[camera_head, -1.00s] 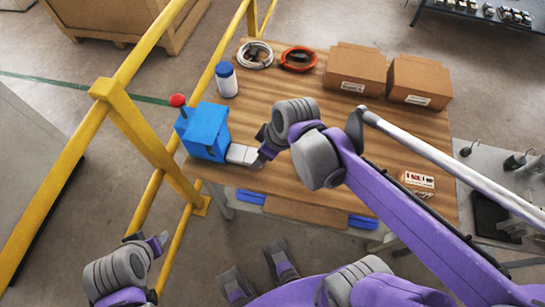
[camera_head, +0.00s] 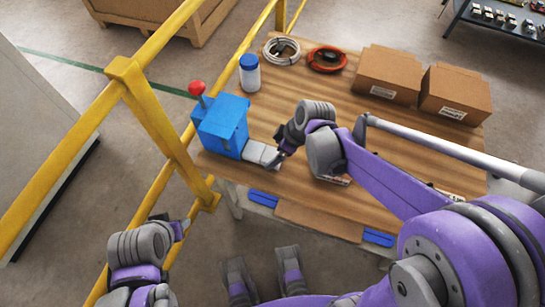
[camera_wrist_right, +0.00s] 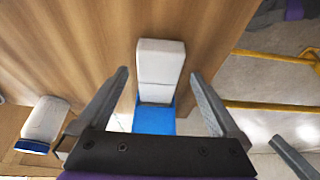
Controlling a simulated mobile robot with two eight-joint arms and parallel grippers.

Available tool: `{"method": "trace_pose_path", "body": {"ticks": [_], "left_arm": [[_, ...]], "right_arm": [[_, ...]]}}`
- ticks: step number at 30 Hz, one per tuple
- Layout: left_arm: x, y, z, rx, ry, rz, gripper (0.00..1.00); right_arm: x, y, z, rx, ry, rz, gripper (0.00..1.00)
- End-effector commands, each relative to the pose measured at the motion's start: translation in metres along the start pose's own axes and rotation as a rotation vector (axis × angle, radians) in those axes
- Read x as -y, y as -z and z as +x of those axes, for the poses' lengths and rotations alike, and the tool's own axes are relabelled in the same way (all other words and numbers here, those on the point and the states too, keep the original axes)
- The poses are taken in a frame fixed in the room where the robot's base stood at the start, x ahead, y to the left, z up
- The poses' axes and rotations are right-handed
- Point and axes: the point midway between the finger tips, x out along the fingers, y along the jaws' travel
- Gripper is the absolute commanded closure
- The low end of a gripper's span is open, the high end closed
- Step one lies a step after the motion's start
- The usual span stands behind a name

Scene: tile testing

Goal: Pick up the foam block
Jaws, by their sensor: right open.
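A pale grey-white block (camera_head: 262,153), which looks like the foam block, lies at the table's left side against a blue box-shaped device (camera_head: 222,126) with a red knob. In the right wrist view the block (camera_wrist_right: 161,62) shows a line across it, and blue lies at its lower end. My right gripper (camera_head: 279,158) is at the block's right end. In the wrist view its open fingers (camera_wrist_right: 158,76) are on either side of the block, with gaps; contact does not show. My left gripper (camera_head: 182,229) is low at the left, away from the table; its jaws are unclear.
A white bottle with a blue cap (camera_head: 250,73), a pale cable coil (camera_head: 281,51) and an orange-red coil (camera_head: 327,59) are at the back of the wooden table (camera_head: 300,90). Two cardboard boxes (camera_head: 388,75) stand at the back right. A yellow railing (camera_head: 150,120) runs along the left.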

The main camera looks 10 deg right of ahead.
Motion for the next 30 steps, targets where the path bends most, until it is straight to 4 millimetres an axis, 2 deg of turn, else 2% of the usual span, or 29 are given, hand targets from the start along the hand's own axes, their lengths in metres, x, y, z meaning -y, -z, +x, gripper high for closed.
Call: {"method": "trace_pose_path", "body": {"ticks": [1, 4, 13, 14, 26, 30], "left_arm": [[0.0, -0.002, 0.004, 0.001, 0.0, 0.0, 0.5], [0.0, -0.003, 0.006, 0.002, 0.0, 0.0, 0.5], [0.0, -0.003, 0.007, 0.002, 0.0, 0.0, 0.5], [0.0, -0.003, 0.007, 0.002, 0.0, 0.0, 0.5], [0.0, -0.003, 0.007, 0.002, 0.0, 0.0, 0.5], [0.0, -0.003, 0.007, 0.002, 0.0, 0.0, 0.5]], "right_arm": [[-0.001, -0.001, 0.01, 0.0, 0.001, -0.001, 0.0], [-0.001, -0.001, 0.021, 0.0, 0.0, 0.0, 0.0], [-0.001, -0.001, 0.025, 0.0, -0.001, 0.001, 0.0], [-0.001, -0.001, 0.025, 0.0, -0.001, 0.001, 0.04], [-0.001, -0.001, 0.025, 0.0, -0.001, 0.001, 0.76], [-0.001, -0.001, 0.025, 0.0, -0.001, 0.001, 0.78]]}}
